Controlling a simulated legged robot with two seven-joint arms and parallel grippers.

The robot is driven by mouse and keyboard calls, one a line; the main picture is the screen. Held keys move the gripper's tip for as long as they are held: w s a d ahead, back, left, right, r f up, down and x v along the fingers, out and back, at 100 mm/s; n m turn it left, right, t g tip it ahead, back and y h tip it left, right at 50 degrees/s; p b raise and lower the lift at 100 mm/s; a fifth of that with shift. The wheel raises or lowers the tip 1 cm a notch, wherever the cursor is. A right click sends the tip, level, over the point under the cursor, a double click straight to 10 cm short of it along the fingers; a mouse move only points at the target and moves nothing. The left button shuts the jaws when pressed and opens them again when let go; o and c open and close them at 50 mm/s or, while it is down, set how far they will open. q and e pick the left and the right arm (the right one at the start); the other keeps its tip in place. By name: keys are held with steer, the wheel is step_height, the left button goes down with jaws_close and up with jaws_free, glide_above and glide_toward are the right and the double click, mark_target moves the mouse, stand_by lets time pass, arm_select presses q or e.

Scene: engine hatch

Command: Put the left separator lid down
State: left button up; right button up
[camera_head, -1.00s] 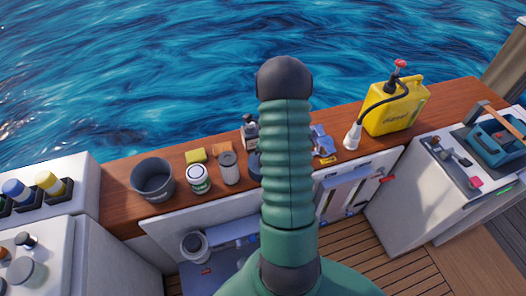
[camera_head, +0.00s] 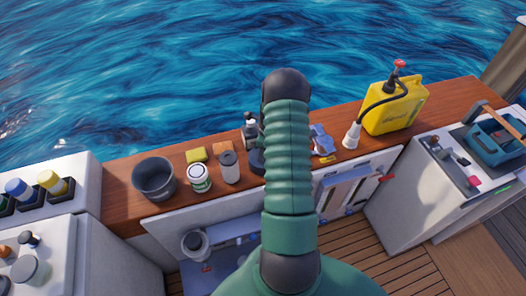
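A grey-white round canister (camera_head: 194,243) stands in the open hatch bay below the wooden ledge, left of centre. It may be the left separator; I cannot tell whether its light round top is a lid. A green ribbed part of my own body with a dark rounded end stands upright in mid-view and covers the middle of the hatch. I can make out no gripper fingers on either side. My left gripper does not show. My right gripper is not clear enough to judge, and nothing held can be seen.
The wooden ledge (camera_head: 118,205) bears a dark bucket (camera_head: 154,178), a can (camera_head: 199,178), a grey canister (camera_head: 229,167), sponges (camera_head: 196,155) and a yellow jerrycan (camera_head: 393,108). A white counter (camera_head: 45,240) stands left, a cabinet with a blue toolbox (camera_head: 495,142) right.

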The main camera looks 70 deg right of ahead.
steer(key=shift+o, duration=0.7)
steer(key=shift+r, duration=0.3)
step_height(320, 180, up, 12)
steer(key=s, duration=0.1)
steer(key=shift+s+f, duration=0.2)
steer(key=shift+f, duration=0.05)
steer(key=shift+d, duration=0.15)
steer(key=shift+s, duration=0.1)
